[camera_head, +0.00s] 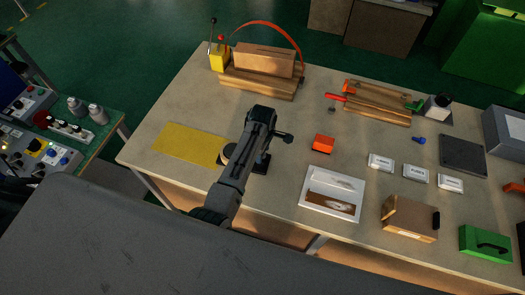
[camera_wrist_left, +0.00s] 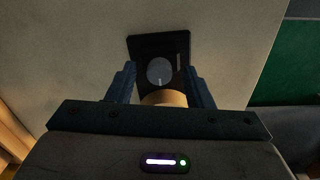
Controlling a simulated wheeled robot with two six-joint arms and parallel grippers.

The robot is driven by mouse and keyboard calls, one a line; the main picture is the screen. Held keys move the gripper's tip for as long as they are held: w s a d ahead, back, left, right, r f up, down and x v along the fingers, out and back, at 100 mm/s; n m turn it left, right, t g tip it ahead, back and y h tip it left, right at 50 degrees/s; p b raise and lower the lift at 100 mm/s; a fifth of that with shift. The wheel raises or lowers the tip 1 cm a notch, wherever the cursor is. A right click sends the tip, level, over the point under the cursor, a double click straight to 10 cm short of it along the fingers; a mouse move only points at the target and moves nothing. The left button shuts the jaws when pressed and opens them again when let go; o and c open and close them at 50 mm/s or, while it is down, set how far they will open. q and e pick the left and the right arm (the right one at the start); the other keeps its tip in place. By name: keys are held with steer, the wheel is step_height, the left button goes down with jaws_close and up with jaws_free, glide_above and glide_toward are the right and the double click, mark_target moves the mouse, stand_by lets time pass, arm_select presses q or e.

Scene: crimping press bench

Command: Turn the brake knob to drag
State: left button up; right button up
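The brake knob (camera_wrist_left: 160,71) is a round grey disc on a dark plate (camera_wrist_left: 146,46) in the left wrist view. A short pale mark on it points down in that picture. A pale bar mark is on the plate to the right of the knob. My left gripper (camera_wrist_left: 160,68) is open, with one finger on each side of the knob in that view; I cannot tell whether they touch it. In the head view the dark plate (camera_head: 263,163) shows beside my arm, which hides the knob. My right gripper is not in view.
A tan round part (camera_wrist_left: 164,98) lies between the fingers, nearer the palm. A yellow mat (camera_head: 187,144) lies to the left. An orange block (camera_head: 323,143) and a white tray (camera_head: 314,211) stand to the right. The bench behind the arm is clear up to the wooden press (camera_head: 262,60).

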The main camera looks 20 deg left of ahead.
arm_select(q)
step_height(320, 180, up, 11)
steer(key=b, duration=0.3)
steer(key=shift+f, duration=0.1)
stand_by(0.5)
